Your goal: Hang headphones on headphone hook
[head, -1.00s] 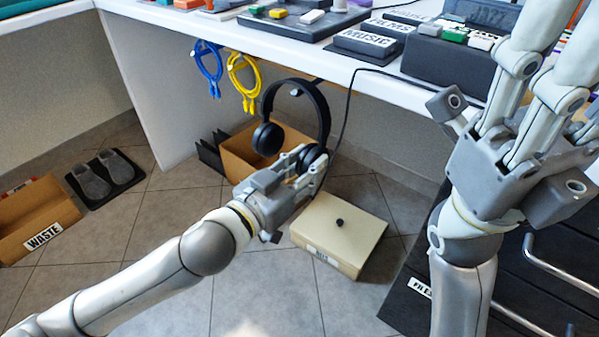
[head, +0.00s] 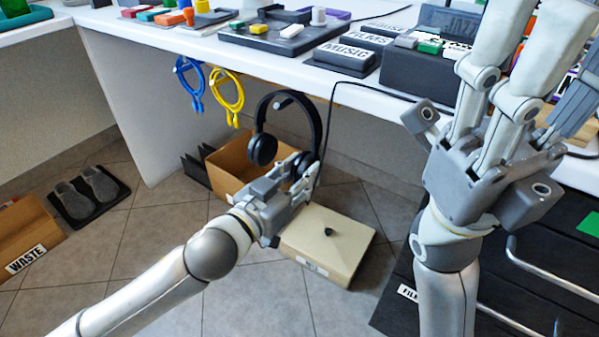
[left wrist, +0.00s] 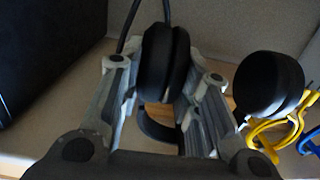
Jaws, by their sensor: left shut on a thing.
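The black headphones (head: 317,128) are upright below the desk's front edge, with the headband arching at the top. My left gripper (head: 295,174) is shut on the right ear cup; in the left wrist view this cup (left wrist: 165,62) sits between the two fingers. The other ear cup (head: 263,149) hangs free and also shows at the right of the left wrist view (left wrist: 268,85). A small pale headphone hook (head: 285,105) shows inside the arch, just under the headband. I cannot tell if they touch. My right gripper (head: 500,90) is raised at the right, its fingertips cut off by the picture's edge.
Blue (head: 189,82) and yellow (head: 227,96) cables hang left of the headphones. Below are an open cardboard box (head: 232,166) and a closed beige box (head: 328,243). The desk (head: 235,48) carries labelled blocks. A black cable runs down beside the headphones.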

